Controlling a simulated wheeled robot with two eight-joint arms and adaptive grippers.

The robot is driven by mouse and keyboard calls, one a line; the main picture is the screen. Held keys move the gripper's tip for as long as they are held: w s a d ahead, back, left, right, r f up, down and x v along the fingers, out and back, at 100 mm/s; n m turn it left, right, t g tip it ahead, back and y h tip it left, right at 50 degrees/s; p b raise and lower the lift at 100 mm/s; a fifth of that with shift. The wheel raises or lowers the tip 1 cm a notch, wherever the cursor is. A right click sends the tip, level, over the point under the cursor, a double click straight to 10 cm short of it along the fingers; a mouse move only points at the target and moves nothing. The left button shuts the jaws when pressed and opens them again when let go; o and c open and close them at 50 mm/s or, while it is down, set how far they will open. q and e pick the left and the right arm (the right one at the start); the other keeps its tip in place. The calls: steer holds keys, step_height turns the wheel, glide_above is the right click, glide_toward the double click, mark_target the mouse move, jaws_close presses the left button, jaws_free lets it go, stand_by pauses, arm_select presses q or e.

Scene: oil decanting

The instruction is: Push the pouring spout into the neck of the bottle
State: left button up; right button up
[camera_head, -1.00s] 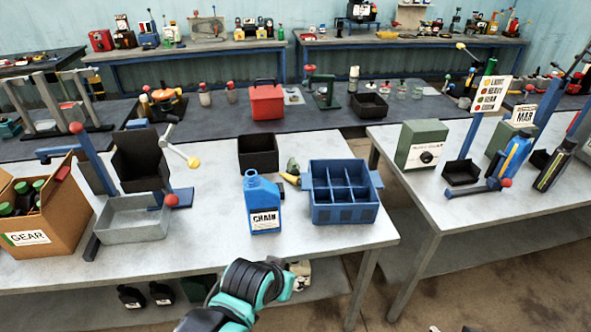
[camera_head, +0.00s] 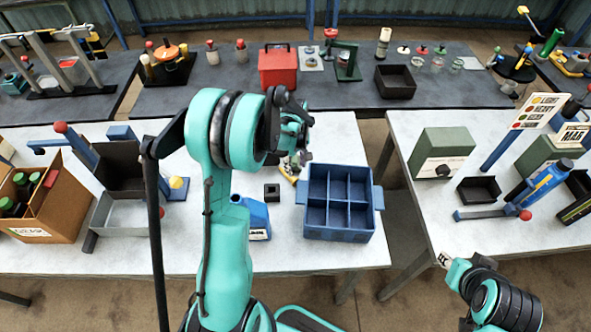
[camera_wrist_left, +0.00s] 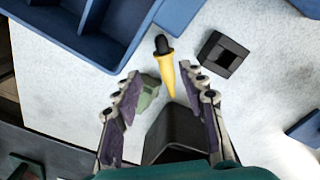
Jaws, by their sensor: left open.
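The yellow pouring spout (camera_wrist_left: 167,75) with a black end lies on the white table, just beyond and between my left gripper's fingertips (camera_wrist_left: 162,71). The fingers are open and apart from it. In the head view the spout (camera_head: 290,176) shows partly below my left gripper (camera_head: 296,152).
A small black square holder (camera_head: 271,192) stands between bottle and spout. A blue divided crate (camera_head: 312,233) stands to the right. A greenish object (camera_wrist_left: 147,94) lies beside the left finger in the wrist view. A cardboard box (camera_head: 48,222) and grey tray (camera_head: 121,220) stand left.

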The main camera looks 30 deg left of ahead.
mark_target(296, 180)
arm_select(q)
steer(key=shift+s+d+f, duration=0.1)
steer(key=shift+s+f, duration=0.15)
steer(key=shift+f, duration=0.75)
step_height(296, 180, down, 6)
steer(key=shift+f+b, duration=0.15)
steer(key=shift+b, duration=0.75)
arm_select(e)
steer(key=shift+s+f, duration=0.2)
steer(key=shift+f, duration=1)
arm_select(q)
steer(key=shift+c, duration=0.4)
steer(key=c, duration=0.7)
steer(key=shift+c, duration=0.2)
